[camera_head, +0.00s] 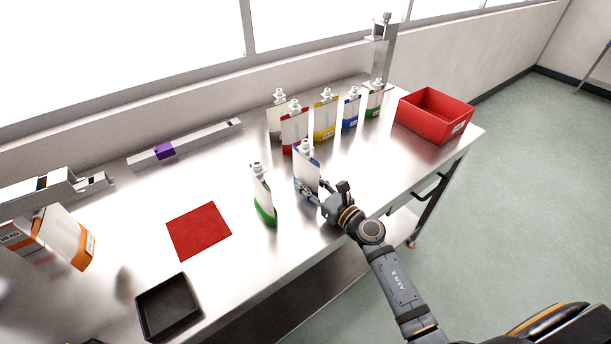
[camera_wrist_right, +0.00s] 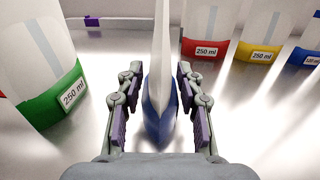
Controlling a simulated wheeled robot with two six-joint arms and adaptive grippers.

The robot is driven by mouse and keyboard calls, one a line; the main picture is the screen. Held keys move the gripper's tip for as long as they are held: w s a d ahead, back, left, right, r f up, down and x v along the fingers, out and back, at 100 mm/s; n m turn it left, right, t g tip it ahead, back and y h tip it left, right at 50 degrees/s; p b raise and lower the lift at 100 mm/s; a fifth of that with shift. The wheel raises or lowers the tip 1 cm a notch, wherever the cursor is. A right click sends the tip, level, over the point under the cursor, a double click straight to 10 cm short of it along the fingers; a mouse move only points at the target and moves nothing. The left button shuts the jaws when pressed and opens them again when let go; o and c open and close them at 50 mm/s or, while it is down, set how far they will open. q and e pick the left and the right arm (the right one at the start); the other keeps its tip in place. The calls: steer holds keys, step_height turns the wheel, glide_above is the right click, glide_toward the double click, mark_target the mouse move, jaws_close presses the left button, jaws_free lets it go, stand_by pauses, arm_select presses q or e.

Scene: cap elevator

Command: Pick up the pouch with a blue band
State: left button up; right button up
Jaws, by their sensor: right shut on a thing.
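A white pouch with a blue band (camera_head: 306,172) and a white cap stands upright on the steel table, right of a green-banded pouch (camera_head: 264,196). My right gripper (camera_head: 316,191) is at its lower part and shut on it. In the right wrist view the pouch (camera_wrist_right: 161,95) is seen edge-on between the two fingers of the right gripper (camera_wrist_right: 158,105). Another blue-banded pouch (camera_head: 351,109) stands in the back row and shows partly at the right edge of the wrist view (camera_wrist_right: 305,58). My left gripper is not seen.
The back row also holds white, red, yellow and green pouches (camera_head: 325,115). A red bin (camera_head: 441,128) is at the far right. A red mat (camera_head: 199,231), a black tray (camera_head: 146,318) and an orange-banded pouch (camera_head: 70,237) are at left. The table's front edge is close to my right arm.

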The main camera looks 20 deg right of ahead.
steer(key=shift+r+p, duration=0.3)
steer(key=shift+r, duration=0.3)
steer(key=s+a+r+p, duration=0.3)
steer(key=s+r, duration=0.8)
steer(key=s, duration=0.2)
steer(key=shift+s+a+r+p, duration=0.25)
steer(key=shift+a+r+p, duration=0.1)
steer(key=shift+r, duration=0.05)
